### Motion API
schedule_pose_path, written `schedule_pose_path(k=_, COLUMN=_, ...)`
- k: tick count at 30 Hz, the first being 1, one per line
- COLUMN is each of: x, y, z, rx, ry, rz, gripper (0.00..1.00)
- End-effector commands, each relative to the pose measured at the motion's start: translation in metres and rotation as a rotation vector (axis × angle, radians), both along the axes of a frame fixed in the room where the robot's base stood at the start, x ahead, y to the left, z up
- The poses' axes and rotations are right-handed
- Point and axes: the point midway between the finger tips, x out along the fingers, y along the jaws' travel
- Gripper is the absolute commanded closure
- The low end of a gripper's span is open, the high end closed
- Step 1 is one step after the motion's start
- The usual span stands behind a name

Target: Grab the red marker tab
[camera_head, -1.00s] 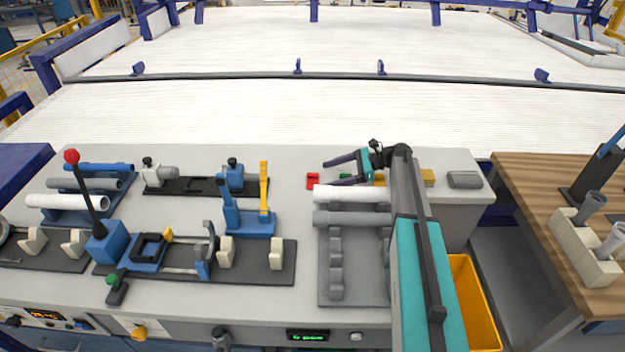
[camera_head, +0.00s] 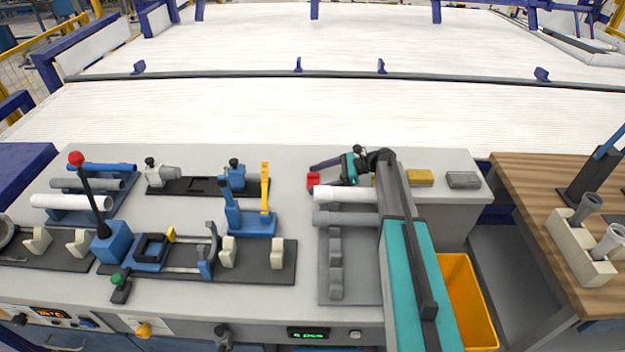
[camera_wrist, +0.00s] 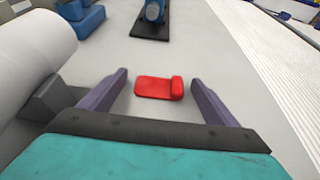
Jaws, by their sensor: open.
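The red marker tab (camera_head: 313,181) lies flat on the grey bench top, just behind the end of the white pipe. My gripper (camera_head: 315,175) is open and empty, reaching left toward the tab. In the wrist view my gripper (camera_wrist: 158,80) has one finger on each side of the tab, with a gap on both sides. The tab sits around the fingertips. Whether the fingers are low enough to be level with it is hard to tell.
The white pipe (camera_head: 346,193) lies close in front of my gripper on a grey rack (camera_head: 358,290), with a grey pipe (camera_head: 345,218) beside it. A yellow block (camera_head: 420,178) and a dark grey block (camera_head: 463,180) lie to the right. A blue clamp (camera_head: 234,175) stands to the left.

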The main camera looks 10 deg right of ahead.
Motion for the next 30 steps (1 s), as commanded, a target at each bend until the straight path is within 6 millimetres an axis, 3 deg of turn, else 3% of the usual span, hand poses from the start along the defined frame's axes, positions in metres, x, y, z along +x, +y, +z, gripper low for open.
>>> schedule_pose_path(k=8, x=-0.0001, y=-0.0005, z=0.0002, rx=0.0, ry=0.0, rz=0.0, gripper=0.19)
schedule_pose_path(k=15, x=-0.0001, y=-0.0008, z=0.0002, rx=0.0, ry=0.0, rz=0.0, gripper=0.59)
schedule_pose_path(k=16, x=-0.0001, y=-0.0009, z=0.0003, rx=0.0, ry=0.0, rz=0.0, gripper=0.61)
schedule_pose_path(k=30, x=-0.0003, y=-0.001, z=0.0087, rx=0.0, ry=0.0, rz=-0.001, gripper=0.61)
